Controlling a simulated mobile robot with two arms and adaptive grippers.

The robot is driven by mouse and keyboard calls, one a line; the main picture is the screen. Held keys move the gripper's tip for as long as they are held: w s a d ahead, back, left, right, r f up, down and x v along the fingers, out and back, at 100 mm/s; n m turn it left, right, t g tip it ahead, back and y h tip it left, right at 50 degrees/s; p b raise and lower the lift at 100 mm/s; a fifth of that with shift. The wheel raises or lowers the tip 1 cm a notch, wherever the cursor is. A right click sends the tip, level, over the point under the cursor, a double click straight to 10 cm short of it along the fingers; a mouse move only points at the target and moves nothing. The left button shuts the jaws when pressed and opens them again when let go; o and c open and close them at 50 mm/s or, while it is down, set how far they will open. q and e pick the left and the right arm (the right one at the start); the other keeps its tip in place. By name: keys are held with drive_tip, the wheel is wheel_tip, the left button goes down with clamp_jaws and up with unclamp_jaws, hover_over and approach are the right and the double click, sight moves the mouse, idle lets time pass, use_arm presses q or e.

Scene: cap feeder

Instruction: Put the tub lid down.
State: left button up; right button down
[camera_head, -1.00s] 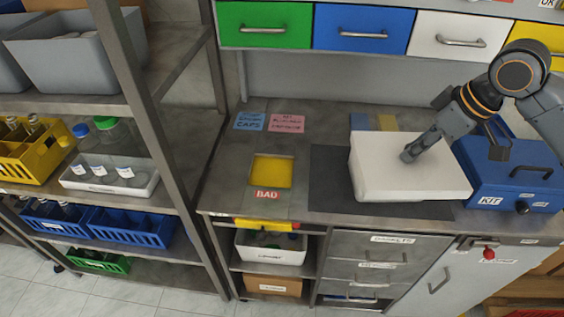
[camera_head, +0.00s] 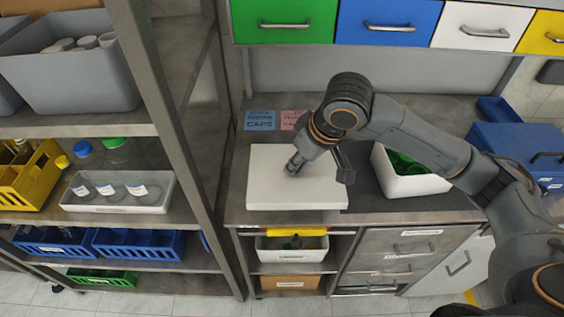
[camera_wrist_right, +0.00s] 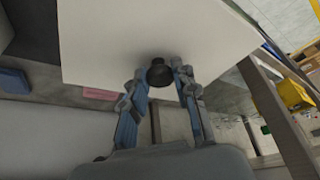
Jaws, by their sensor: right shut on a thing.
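The tub lid (camera_head: 270,188) is a flat white slab over the left part of the counter. My right gripper (camera_head: 293,167) comes down onto its middle. In the right wrist view the lid (camera_wrist_right: 120,35) is a large white sheet, and my right gripper (camera_wrist_right: 160,80) is shut on its dark round knob (camera_wrist_right: 159,71). I cannot tell whether the lid touches the counter or hangs just above it. The open white tub (camera_head: 412,186) with green things inside stands right of the lid, partly behind my arm. My left gripper is not in view.
A blue label (camera_head: 260,120) and a pink label (camera_head: 294,120) lie behind the lid. A blue kit box (camera_head: 515,150) stands at the right. A steel shelf post (camera_head: 180,150) rises left of the counter. Drawers (camera_head: 285,20) hang above the back.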

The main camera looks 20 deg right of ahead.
sight(292, 151)
drive_tip(key=w+f, duration=0.1)
drive_tip(key=w, duration=0.1)
drive_tip(key=w+f, duration=0.1)
drive_tip(key=w, duration=0.1)
drive_tip(key=w+f+p, duration=0.1)
drive_tip(key=w, duration=0.1)
drive_tip(key=shift+w+d, duration=0.2)
drive_tip(key=shift+d, duration=0.2)
drive_tip(key=w+f, duration=0.3)
drive_tip(key=f, duration=0.1)
drive_tip(key=shift+w+p, duration=0.2)
drive_tip(key=shift+p, duration=0.15)
drive_tip(key=shift+w+d+f, duration=0.1)
drive_tip(key=shift+w+f, duration=0.25)
drive_tip(key=shift+f, duration=0.2)
wheel_tip(292, 151, down, 3)
drive_tip(key=shift+w+p, duration=0.15)
drive_tip(key=shift+p, duration=0.6)
drive_tip(key=shift+f, duration=0.25)
drive_tip(key=shift+f, duration=0.3)
drive_tip(key=shift+f, duration=0.1)
drive_tip(key=c, duration=1)
unclamp_jaws()
drive_tip(key=shift+c, duration=0.2)
